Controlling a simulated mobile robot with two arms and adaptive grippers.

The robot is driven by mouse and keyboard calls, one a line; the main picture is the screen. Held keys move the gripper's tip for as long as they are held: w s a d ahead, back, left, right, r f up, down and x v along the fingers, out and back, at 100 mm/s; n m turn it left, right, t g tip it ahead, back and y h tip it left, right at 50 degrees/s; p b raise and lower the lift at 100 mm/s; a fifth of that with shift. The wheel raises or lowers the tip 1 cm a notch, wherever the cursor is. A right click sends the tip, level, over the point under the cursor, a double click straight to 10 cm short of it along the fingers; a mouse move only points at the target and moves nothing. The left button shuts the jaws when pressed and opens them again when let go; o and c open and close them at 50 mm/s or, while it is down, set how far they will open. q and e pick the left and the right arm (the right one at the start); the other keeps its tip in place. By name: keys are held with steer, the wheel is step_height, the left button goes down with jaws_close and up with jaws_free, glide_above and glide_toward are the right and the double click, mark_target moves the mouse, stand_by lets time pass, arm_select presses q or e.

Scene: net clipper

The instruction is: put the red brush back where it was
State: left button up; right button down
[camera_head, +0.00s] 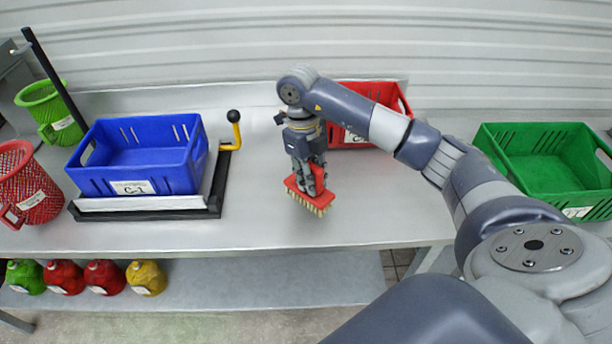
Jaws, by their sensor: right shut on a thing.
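The red brush (304,194) has a red body and pale bristles that point down. It is over the front middle of the grey table (262,215). My right gripper (313,182) is shut on the brush from above and covers part of it. I cannot tell whether the bristles touch the table top. My left gripper does not show.
A blue crate (150,184) stands on a black-framed stand with a yellow lever (237,130) at left. A red crate (398,99) is behind my right arm. A green crate (492,152) stands at right. Red (40,203) and green (40,95) baskets stand far left.

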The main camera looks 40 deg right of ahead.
steer(key=w, duration=0.2)
steer(key=shift+w+d+f, duration=0.1)
steer(key=shift+w+d, duration=0.2)
steer(key=shift+w, duration=0.05)
step_height(320, 180, down, 3)
steer(key=shift+f+p, duration=0.1)
steer(key=shift+p, duration=1.1)
steer(key=shift+f, duration=0.2)
steer(key=shift+f, duration=0.15)
steer(key=c, duration=1.4)
jaws_free()
steer(key=shift+c, duration=0.2)
